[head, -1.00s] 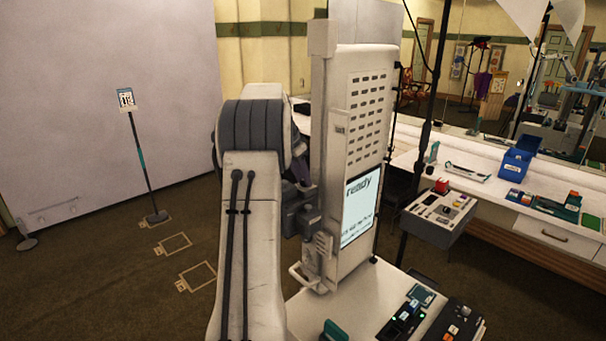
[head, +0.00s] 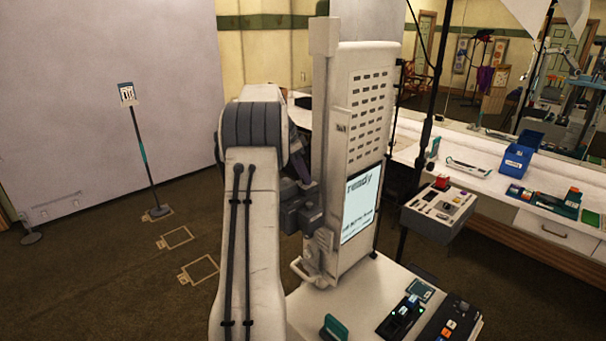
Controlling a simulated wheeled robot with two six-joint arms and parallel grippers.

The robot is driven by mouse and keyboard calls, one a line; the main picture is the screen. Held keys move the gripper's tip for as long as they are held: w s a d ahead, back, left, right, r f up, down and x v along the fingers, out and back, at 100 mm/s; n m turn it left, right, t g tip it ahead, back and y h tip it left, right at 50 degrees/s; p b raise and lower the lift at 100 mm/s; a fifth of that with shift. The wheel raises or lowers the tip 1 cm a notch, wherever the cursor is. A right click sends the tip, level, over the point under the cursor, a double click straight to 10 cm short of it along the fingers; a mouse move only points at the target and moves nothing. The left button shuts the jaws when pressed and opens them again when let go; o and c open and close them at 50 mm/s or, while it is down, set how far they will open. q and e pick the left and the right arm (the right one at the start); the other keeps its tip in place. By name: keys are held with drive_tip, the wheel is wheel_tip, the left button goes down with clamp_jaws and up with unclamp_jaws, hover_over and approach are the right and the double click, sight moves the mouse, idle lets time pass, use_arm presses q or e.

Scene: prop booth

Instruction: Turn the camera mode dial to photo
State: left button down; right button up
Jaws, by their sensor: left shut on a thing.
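My left arm rises in the middle of the head view. Its dark wrist and left gripper (head: 303,213) are against the left side of a tall white booth column (head: 362,115). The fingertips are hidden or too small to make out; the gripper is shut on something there. The camera mode dial is not clearly visible, and its setting cannot be read. The column's lit screen (head: 361,205) reads "ready", with smaller text below that I cannot read. My right gripper is not in view.
A white table (head: 345,300) at the front holds a teal block (head: 333,328) and dark control boxes (head: 450,318). A button console (head: 438,212) stands to the right. A long counter (head: 480,185) carries a blue bin (head: 515,159). Open floor lies left, with a sign stand (head: 140,150).

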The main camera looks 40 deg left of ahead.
use_arm(q)
drive_tip(key=c, duration=0.9)
unclamp_jaws()
drive_tip(key=shift+s+a+r, duration=0.1)
drive_tip(key=shift+r, duration=0.15)
drive_tip(key=b+v, duration=0.1)
drive_tip(key=v, duration=0.9)
